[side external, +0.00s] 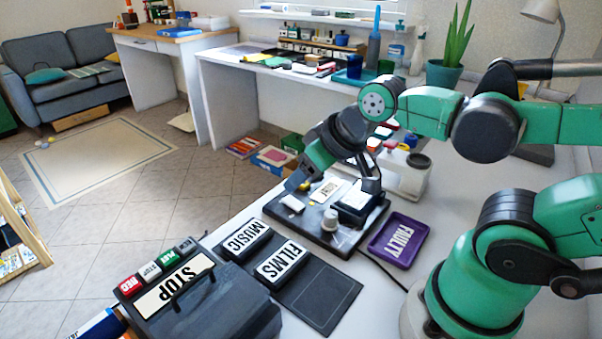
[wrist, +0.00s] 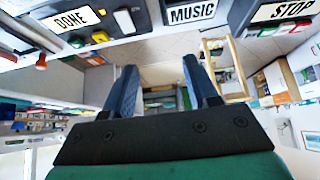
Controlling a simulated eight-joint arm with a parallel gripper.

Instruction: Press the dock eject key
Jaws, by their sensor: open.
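In front are MUSIC (side external: 246,238) and FILMS (side external: 281,262) labels on a dark holder, and a dark box with a STOP label (side external: 174,287) and several coloured keys.

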